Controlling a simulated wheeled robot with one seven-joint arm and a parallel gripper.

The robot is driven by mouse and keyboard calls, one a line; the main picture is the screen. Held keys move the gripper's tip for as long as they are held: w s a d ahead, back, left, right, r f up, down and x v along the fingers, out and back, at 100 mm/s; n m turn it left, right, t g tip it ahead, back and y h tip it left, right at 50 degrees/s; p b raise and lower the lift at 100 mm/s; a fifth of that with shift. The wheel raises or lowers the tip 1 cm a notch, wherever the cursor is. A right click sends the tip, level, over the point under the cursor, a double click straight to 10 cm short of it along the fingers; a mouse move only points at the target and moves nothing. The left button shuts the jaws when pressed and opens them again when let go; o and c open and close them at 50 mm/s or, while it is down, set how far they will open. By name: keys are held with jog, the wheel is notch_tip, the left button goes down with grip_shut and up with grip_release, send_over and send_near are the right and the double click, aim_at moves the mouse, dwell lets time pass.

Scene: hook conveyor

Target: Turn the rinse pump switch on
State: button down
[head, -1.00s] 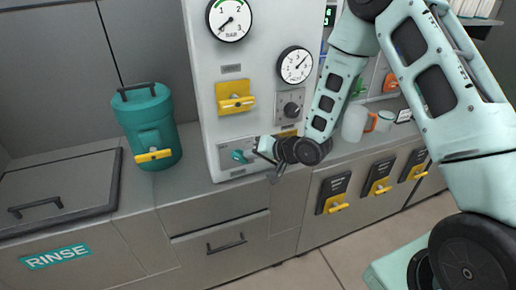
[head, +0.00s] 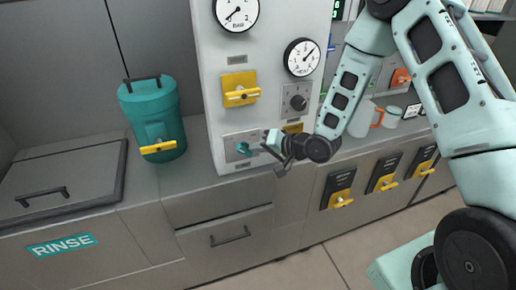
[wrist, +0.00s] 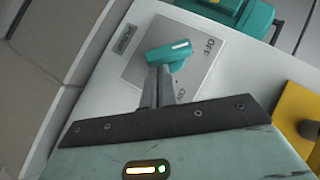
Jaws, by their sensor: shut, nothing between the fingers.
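The rinse pump switch (head: 243,148) is a small teal rotary knob on a grey plate (head: 231,141), low on the white panel. In the wrist view the teal knob (wrist: 168,52) has a white mark on the end towards the OFF lettering; the ON lettering is partly hidden by my fingers. My gripper (head: 267,147) is just right of the switch in the head view. In the wrist view my gripper (wrist: 160,75) is shut and empty, with its fingertips close to the knob's lower side. I cannot tell whether they touch it.
Above the switch are a yellow-handled valve (head: 239,90), a black knob (head: 297,102) and two gauges. A teal canister (head: 150,105) with a yellow tap stands left of the panel. Yellow-handled switches (head: 341,190) line the cabinet front below.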

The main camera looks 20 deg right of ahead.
jog(key=shift+f, duration=0.15)
jog(key=f+m+t+y+b, duration=0.1)
jog(key=m+t+y+b, duration=0.1)
jog(key=m+t+b, duration=0.1)
jog(key=a+f+m+t+y+b, duration=0.1)
jog(key=f+m+t+y+b, duration=0.1)
jog(key=m+b, duration=0.4)
jog(key=a+f+m+t+y+b, duration=0.1)
jog(key=f+m+t+b, duration=0.1)
jog(key=m+t+b, duration=0.3)
jog(key=shift+a+y+b, duration=0.15)
jog(key=shift+y+b, duration=0.25)
jog(key=shift+b, duration=1.1)
jog(key=shift+r, duration=0.1)
